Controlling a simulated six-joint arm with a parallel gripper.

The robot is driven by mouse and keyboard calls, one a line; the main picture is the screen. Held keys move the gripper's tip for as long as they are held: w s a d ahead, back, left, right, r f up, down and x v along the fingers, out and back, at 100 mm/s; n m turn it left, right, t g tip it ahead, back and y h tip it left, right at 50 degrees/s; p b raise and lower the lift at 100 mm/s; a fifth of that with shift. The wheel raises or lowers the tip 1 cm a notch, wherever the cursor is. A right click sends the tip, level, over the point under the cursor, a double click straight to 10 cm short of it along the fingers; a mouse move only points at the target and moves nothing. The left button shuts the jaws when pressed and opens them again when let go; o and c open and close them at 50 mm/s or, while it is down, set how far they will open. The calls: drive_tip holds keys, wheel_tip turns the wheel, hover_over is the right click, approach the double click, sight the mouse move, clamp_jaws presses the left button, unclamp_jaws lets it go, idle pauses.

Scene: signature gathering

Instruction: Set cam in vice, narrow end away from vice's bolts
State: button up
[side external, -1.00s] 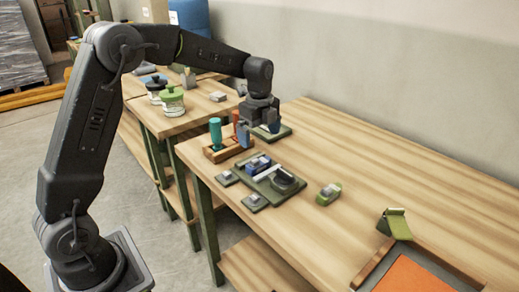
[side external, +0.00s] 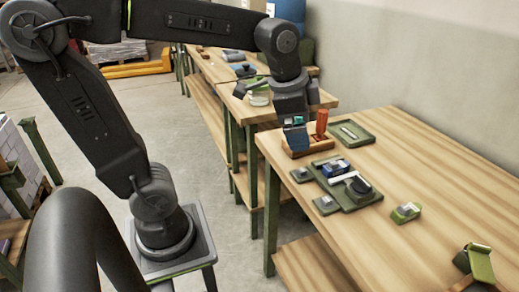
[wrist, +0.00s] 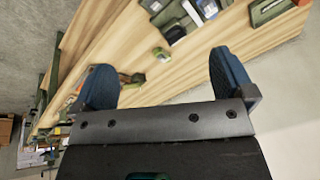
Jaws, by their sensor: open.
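My gripper (side external: 294,140) hangs over the wooden rack at the far left of the bench. In the wrist view its blue fingers stand wide apart, and the gap between them (wrist: 165,80) is empty. A green tray (side external: 366,141) near the wall holds a small pale elongated piece (side external: 349,133); I cannot tell if this is the cam. A dark green plate (side external: 364,203) carries a blue block, a pale bar and a black rounded part. I cannot tell which part is the vice, and its bolts are too small to make out.
An orange-handled tool (side external: 321,121) stands in the wooden rack (side external: 320,146) beside my gripper. A green dispenser (side external: 405,212) and a larger green object (side external: 480,264) are to the right. Much of the bench (side external: 432,165) is clear.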

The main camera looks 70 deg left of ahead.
drive_tip(key=s+d+f+n+t, duration=0.1)
drive_tip(key=s+d+f+n, duration=0.1)
drive_tip(key=s+n, duration=0.4)
drive_tip(key=s+f, duration=0.1)
drive_tip(key=s, duration=0.2)
drive_tip(key=shift+s+t, duration=0.2)
drive_tip(key=shift+t, duration=0.2)
idle(1.4)
